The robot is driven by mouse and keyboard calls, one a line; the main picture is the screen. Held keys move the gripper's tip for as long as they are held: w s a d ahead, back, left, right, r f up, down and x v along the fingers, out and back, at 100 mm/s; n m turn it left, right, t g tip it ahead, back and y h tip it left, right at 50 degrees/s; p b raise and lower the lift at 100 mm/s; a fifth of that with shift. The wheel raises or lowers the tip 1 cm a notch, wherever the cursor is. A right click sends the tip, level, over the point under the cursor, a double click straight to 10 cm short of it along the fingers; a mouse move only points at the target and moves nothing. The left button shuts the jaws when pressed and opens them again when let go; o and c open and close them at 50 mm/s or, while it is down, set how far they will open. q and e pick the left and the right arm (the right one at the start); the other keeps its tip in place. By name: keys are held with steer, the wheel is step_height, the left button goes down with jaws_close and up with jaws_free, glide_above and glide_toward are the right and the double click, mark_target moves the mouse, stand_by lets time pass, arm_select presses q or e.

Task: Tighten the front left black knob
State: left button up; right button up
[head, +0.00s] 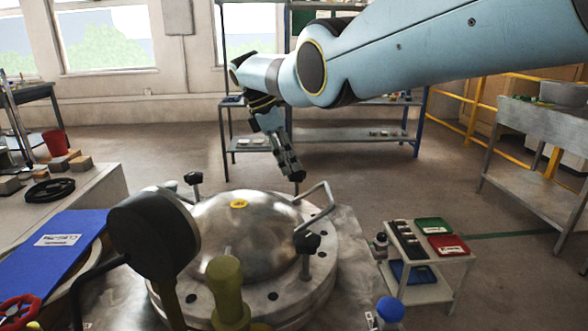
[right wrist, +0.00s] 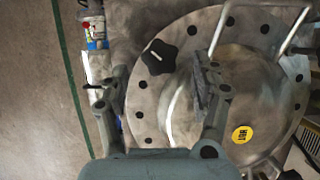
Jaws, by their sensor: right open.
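A silvery domed lid (head: 245,228) with a yellow sticker sits on a round bolted flange in the head view. One black knob (head: 307,243) stands on the flange's front right, another (head: 193,178) at its back left. The flange's front left is mostly hidden behind a dark round object, and I see no knob there. My right gripper (head: 296,172) is open and empty, above the lid's far right side. In the right wrist view its fingers (right wrist: 160,68) are spread, with a star-shaped black knob (right wrist: 159,57) below, between the fingertips in the picture, apparently untouched. My left gripper is not in view.
A dark round object (head: 155,235) on a stem and an olive post (head: 226,283) stand in front of the lid. Bent metal handles (head: 316,205) rise from the flange. A small cart (head: 430,285) with trays is at right, a bench (head: 90,195) at left.

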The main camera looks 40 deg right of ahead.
steer(key=v, duration=0.8)
steer(key=shift+r, duration=0.1)
